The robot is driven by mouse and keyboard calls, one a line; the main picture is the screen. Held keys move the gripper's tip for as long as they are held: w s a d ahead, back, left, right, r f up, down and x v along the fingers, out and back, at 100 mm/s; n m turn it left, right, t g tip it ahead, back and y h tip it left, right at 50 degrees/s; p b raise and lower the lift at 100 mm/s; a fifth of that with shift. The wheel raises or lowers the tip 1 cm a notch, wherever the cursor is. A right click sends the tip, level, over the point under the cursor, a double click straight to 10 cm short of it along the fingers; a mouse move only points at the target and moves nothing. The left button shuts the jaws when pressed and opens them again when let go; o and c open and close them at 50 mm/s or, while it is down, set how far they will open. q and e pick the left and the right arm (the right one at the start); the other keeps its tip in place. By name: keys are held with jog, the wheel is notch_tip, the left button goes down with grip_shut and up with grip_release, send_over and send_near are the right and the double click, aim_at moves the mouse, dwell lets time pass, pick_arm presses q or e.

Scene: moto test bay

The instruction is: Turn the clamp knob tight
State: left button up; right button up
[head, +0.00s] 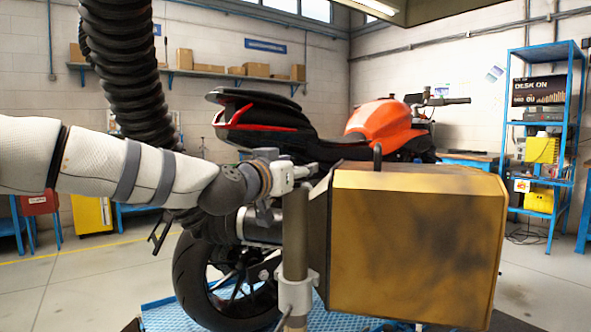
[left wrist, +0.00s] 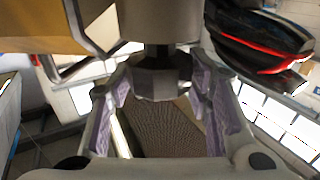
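The clamp knob (left wrist: 160,82) is dark and faceted, on a short dark stem below a grey-brown round part, in the left wrist view. My left gripper (left wrist: 162,85) has its purple-padded fingers on both sides of it, and the pads appear to touch its sides. In the head view my left gripper (head: 300,172) is at the top of an upright post (head: 295,235), beside the yellow box; the knob is hidden there. A light grey clamp (head: 296,293) sits lower on the post. My right gripper is not in view.
A large worn yellow box (head: 415,245) stands just right of the post. An orange and black motorcycle (head: 375,120) is behind, on a blue stand (head: 170,315). A thick black ribbed hose (head: 125,75) hangs above my left arm. A blue shelf (head: 545,140) stands far right.

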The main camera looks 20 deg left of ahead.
pick_arm(q)
jog(key=c, duration=0.5)
jog(key=shift+w+a+f+m+h, duration=0.1)
jog(key=shift+f+m+h, duration=0.15)
jog(key=shift+m+h, duration=0.5)
jog(key=shift+r+g+h+b, duration=0.15)
jog(key=shift+g+h+b, duration=0.2)
jog(key=shift+h, duration=0.1)
jog(key=o, duration=1.2)
jog(key=v, duration=1.2)
